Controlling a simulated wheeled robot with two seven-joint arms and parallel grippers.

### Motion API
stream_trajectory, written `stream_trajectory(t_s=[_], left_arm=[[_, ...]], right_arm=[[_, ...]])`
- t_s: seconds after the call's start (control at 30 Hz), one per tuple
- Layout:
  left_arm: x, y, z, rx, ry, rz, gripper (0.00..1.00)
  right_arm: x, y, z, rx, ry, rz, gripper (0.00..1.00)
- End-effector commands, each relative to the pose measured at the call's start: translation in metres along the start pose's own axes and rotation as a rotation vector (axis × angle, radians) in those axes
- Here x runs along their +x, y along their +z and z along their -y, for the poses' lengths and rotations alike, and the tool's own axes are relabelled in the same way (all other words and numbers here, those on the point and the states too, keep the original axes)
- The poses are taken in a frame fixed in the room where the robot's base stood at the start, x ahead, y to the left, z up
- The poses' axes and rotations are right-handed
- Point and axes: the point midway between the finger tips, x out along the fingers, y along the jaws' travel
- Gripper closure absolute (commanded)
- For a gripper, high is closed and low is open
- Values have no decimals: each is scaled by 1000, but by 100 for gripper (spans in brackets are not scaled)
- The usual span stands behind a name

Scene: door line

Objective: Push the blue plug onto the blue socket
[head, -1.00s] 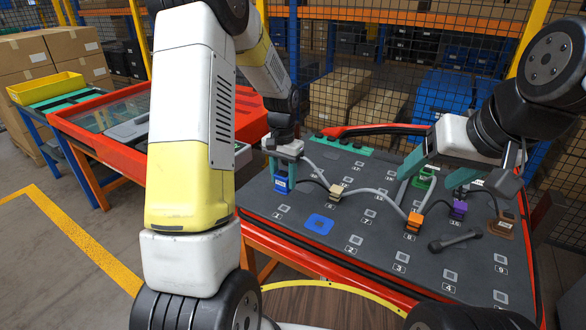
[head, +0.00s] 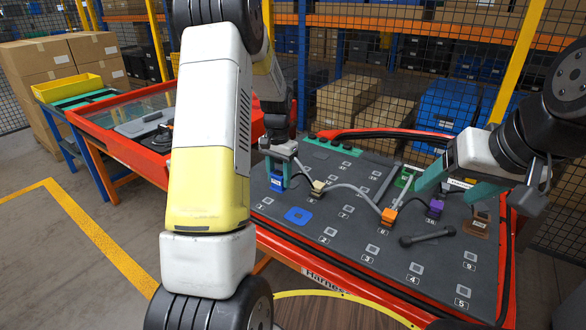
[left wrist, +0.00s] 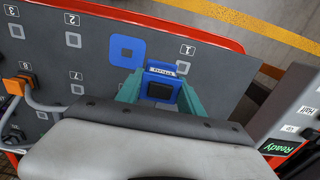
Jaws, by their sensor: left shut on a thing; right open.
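The blue plug (head: 277,183) is held between the teal fingers of my left gripper (head: 278,170), which is shut on it. The left wrist view also shows the plug (left wrist: 160,88) between the fingers. The blue socket (head: 298,215), a blue square with a grey middle, lies bare on the dark board, in front and to the right of the plug. In the left wrist view the socket (left wrist: 127,50) is just up and left of the plug, not under it. The plug's height above the board is unclear. My right gripper (head: 460,184) is open over the board's right side.
A grey cable runs from near the blue plug past a beige plug (head: 318,187) to an orange plug (head: 389,216). Purple (head: 436,207), green (head: 404,180) and brown (head: 476,227) plugs stand farther right. A dark tool (head: 427,238) lies on the board. The board's front left is clear.

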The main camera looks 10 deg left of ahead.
Motion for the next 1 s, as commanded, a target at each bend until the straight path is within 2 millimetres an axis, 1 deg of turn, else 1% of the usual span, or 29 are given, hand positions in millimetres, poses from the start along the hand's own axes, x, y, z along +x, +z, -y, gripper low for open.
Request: stream_trajectory(t_s=[0.53,0.8,1.0], left_arm=[[0,3,-77,4,0,1,100],[37,3,-75,0,0,2,100],[54,3,-75,0,0,2,100]], right_arm=[[0,0,0,0,0,0,30],[0,0,0,0,0,0,30],[0,0,0,0,0,0,30]])
